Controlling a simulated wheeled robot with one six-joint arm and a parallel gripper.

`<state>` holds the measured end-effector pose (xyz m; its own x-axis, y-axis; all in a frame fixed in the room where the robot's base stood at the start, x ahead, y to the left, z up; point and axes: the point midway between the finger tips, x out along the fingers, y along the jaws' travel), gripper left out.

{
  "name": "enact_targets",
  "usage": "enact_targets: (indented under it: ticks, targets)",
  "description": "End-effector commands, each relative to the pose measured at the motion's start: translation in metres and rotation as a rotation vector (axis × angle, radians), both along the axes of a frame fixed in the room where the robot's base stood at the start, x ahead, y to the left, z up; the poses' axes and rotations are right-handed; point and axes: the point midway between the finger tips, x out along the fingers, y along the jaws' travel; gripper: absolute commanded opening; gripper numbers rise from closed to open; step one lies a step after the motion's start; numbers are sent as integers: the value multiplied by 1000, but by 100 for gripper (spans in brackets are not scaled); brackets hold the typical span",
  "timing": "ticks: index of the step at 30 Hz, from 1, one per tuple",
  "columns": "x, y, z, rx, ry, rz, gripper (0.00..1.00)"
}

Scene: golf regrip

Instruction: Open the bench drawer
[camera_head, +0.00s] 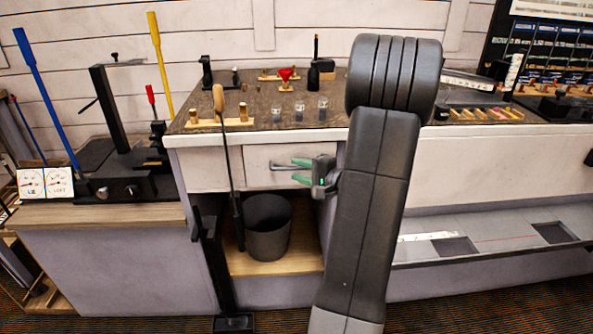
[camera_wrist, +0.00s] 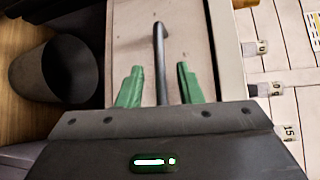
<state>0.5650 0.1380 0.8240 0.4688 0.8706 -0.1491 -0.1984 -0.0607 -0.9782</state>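The bench drawer (camera_head: 262,176) has a pale front under the bench top and looks shut in the head view. Its front also shows in the wrist view (camera_wrist: 132,45). Its grey bar handle (camera_head: 285,166) sticks out just left of my gripper. My gripper (camera_head: 300,171) has green fingers and is in front of the drawer. In the wrist view the dark handle (camera_wrist: 160,55) runs between the two green fingertips, with a gap on each side. The fingers are open. How deep the handle sits between them is not clear. My arm hides the bench right of the drawer.
A dark bin (camera_head: 268,228) stands on the wooden shelf below the drawer. A golf club (camera_head: 229,165) leans upright at the bench front, left of the drawer. Small cups (camera_head: 300,114) and tools stand on the bench top (camera_head: 250,110). The space before the drawer looks clear.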

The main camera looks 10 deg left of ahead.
Motion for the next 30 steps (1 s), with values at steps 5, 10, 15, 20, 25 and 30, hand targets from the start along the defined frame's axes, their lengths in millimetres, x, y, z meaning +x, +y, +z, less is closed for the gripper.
enact_targets:
  ticks: [5, 10, 15, 20, 25, 30]
  targets:
    - [6, 12, -2, 2, 0, 1, 33]
    - [7, 14, -2, 0, 1, 0, 33]
    - [7, 13, -2, 1, 0, 0, 25]
    - [7, 13, -2, 1, 0, 0, 0]
    - [7, 13, -2, 0, 1, 0, 0]
    - [0, 11, -3, 1, -1, -1, 0]
